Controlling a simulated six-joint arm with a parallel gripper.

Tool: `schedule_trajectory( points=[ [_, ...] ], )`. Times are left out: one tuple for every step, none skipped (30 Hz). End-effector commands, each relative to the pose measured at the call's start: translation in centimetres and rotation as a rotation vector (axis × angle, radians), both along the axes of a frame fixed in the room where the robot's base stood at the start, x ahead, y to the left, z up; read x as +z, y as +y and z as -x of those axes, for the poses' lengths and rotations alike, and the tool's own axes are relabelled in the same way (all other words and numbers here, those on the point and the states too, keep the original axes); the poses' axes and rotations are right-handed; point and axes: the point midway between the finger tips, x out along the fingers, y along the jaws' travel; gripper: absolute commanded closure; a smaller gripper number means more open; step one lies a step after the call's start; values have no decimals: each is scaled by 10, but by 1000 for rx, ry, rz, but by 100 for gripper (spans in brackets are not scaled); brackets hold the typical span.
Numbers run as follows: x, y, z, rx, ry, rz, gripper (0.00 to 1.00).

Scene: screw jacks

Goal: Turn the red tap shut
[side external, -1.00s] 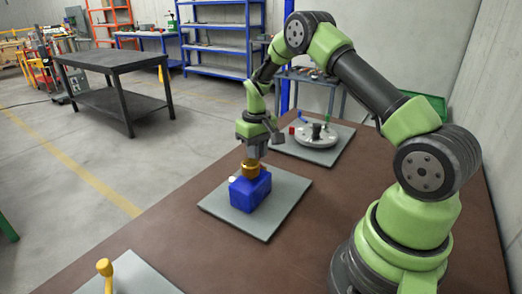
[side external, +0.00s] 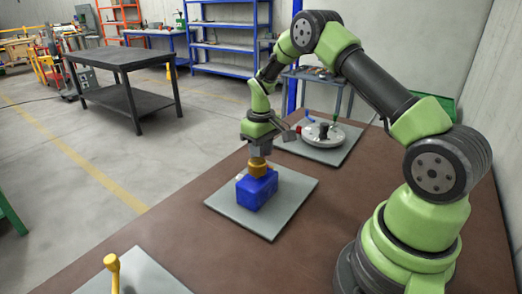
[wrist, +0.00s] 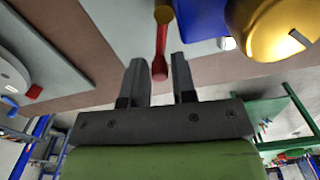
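In the wrist view the red tap handle (wrist: 161,42) is a slim red lever with a rounded end and a yellow hub (wrist: 163,15). My gripper (wrist: 158,58) is open, its two fingers apart with the lever's rounded end showing between their tips. I cannot tell how deep the lever sits between them. A blue block (wrist: 203,18) and a large gold part (wrist: 270,25) lie to the right of it. In the side view my gripper (side external: 259,154) is just above the gold part (side external: 257,169) on the blue block (side external: 257,190). The red lever is hidden there.
The blue block stands on a grey plate (side external: 290,205). Behind it another plate (side external: 340,150) carries a round disc (side external: 323,138) with small parts. A yellow-knobbed post (side external: 112,265) stands at front left. Brown tabletop (side external: 205,255) between the plates is clear.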

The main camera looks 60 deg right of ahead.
Motion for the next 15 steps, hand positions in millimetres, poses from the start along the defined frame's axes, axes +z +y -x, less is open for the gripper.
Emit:
schedule_trajectory(
  points=[
    [0,0,0,0,0,0,63],
    [0,0,0,0,0,0,58],
    [0,0,0,0,0,0,58],
    [0,0,0,0,0,-1,58],
    [0,1,0,0,0,-1,58],
    [0,1,0,-1,0,-2,58],
    [0,1,0,-1,0,-2,58],
    [0,1,0,-2,0,-2,58],
    [0,1,0,-6,0,-3,58],
    [-1,1,0,-13,0,-3,58],
    [-1,1,0,-24,0,-3,58],
    [-1,0,0,-46,0,-3,58],
    [-1,-1,1,-67,0,-3,58],
    [-1,-2,1,-95,0,-4,58],
    [-1,-4,2,-138,0,-4,58]
  ],
)
